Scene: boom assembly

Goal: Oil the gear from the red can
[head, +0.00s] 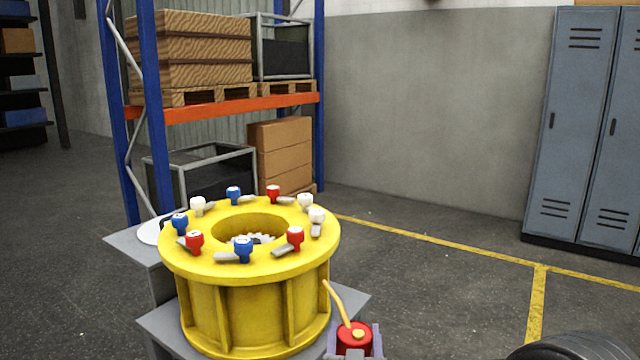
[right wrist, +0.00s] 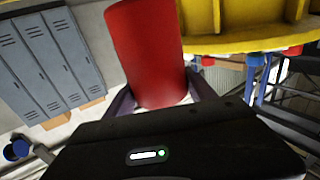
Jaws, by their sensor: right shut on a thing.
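A red oil can (head: 352,338) with a thin yellow spout is at the bottom of the head view, in front of the right side of the yellow flanged drum (head: 250,312). The spout leans up and left, its tip close to the drum's side, below the rim. My right gripper (head: 354,347) is shut on the can. In the right wrist view the red can (right wrist: 145,50) stands between the fingers of my right gripper (right wrist: 162,97). The grey gear (head: 258,239) shows partly inside the drum's central opening; its lower part is hidden. My left gripper is not in view.
Several red, blue and white knobbed clamps (head: 243,248) stand around the drum's top. The drum rests on a grey stand (head: 358,301). A pallet rack (head: 230,107) is behind, and lockers (head: 580,130) are at the right. The floor between them is mostly clear.

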